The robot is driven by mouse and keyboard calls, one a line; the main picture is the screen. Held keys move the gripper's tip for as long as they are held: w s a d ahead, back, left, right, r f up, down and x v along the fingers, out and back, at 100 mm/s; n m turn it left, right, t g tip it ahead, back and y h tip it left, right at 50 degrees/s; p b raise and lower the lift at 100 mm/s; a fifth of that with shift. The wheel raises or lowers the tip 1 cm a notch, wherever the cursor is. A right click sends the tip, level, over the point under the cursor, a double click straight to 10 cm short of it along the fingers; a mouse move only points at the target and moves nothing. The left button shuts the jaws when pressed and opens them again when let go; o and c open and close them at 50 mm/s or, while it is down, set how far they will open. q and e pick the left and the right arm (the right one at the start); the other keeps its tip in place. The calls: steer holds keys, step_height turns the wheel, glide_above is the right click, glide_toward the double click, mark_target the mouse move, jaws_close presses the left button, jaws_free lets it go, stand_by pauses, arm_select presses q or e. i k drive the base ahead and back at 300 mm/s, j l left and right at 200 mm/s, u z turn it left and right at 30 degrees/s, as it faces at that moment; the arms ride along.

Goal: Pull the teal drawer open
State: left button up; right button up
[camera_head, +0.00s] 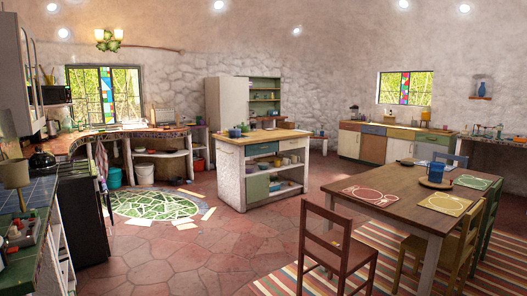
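A wooden-topped white island (230,173) stands near the middle of the room. A teal drawer (262,149) is at the upper left of its front, just under the top. It looks closed, but it is small in the view and I cannot make out its handle. A cream drawer (292,144) is to its right. Neither of my grippers shows in the head view.
A dining table (400,195) with chairs, one a brown chair (336,240), stands at the right on a striped rug (300,279). A dark stove (82,215) is at the left. Stone floor (215,245) is open before the island, beside a green mosaic (155,204).

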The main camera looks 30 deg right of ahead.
mark_target(272, 147)
steer(key=i+l+z, duration=0.5)
steer(key=i, duration=0.25)
steer(key=i+l+z, duration=0.15)
steer(key=i, duration=0.4)
steer(key=i+l+z, duration=0.2)
steer(key=i, duration=0.35)
steer(key=i+j+u, duration=0.1)
steer(key=i+u, duration=0.35)
steer(key=i, duration=0.35)
steer(key=i+l+u, duration=0.2)
steer(key=i+u, duration=0.3)
steer(key=i, duration=0.3)
steer(key=i+z, duration=0.35)
steer(key=i, duration=0.25)
steer(key=i+z, duration=0.35)
steer(key=i, duration=0.25)
steer(key=i+j+z, duration=0.35)
steer(key=i, duration=0.25)
steer(key=i+l+z, duration=0.2)
steer(key=i+z, duration=0.2)
steer(key=i, duration=0.5)
steer(key=i+j+z, duration=0.15)
steer(key=i+z, duration=0.3)
steer(key=i, duration=0.45)
